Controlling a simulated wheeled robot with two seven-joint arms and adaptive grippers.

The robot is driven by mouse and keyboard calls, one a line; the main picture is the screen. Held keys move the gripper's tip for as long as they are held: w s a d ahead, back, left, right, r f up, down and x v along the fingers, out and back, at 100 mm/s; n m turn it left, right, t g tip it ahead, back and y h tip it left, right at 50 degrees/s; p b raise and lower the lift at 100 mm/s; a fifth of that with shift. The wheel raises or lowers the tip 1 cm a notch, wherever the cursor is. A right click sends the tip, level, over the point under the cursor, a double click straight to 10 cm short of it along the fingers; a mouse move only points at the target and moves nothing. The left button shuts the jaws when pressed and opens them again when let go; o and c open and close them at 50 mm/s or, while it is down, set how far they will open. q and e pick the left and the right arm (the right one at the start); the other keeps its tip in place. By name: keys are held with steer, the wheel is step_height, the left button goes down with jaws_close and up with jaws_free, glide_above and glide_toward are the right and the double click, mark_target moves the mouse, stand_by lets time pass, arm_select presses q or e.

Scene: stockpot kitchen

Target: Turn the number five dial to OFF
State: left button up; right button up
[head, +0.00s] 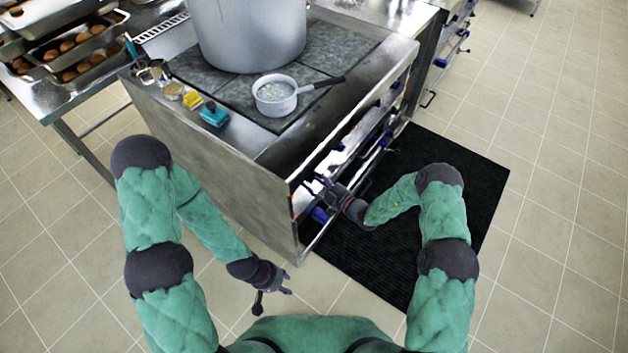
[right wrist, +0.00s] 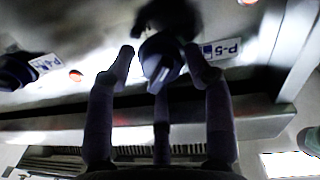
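A dark blue dial (right wrist: 162,60) sits on the metal stove front in the right wrist view, with a "P-5" label (right wrist: 228,48) beside it. My right gripper (right wrist: 160,62) has its fingers on either side of this dial. A small gap shows at the left finger, and I cannot tell whether the right finger touches. In the head view my right gripper (head: 318,186) is at the near end of the stove front and hides much of the dial. My left gripper (head: 273,300) is open and empty, low beside the stove's near side panel.
Another dark dial (right wrist: 15,72) is at the left of the right wrist view. More blue dials (head: 387,137) line the stove front (head: 350,150). A stockpot (head: 250,35) and a saucepan (head: 275,97) stand on top. A black mat (head: 450,160) covers the floor.

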steer(key=shift+s, duration=0.1)
steer(key=c, duration=0.6)
steer(key=shift+f+n, duration=0.1)
steer(key=shift+n, duration=0.3)
steer(key=shift+c, duration=0.2)
steer(key=m+b, duration=0.1)
steer(key=m, duration=0.8)
steer(key=m+g+b, duration=0.1)
steer(key=m, duration=0.8)
steer(key=r+m+g+y+b, duration=0.1)
steer(key=m+b, duration=0.1)
steer(key=m, duration=0.7)
steer(key=shift+w+d, duration=0.1)
steer(key=shift+w, duration=0.2)
stand_by(0.6)
stand_by(0.6)
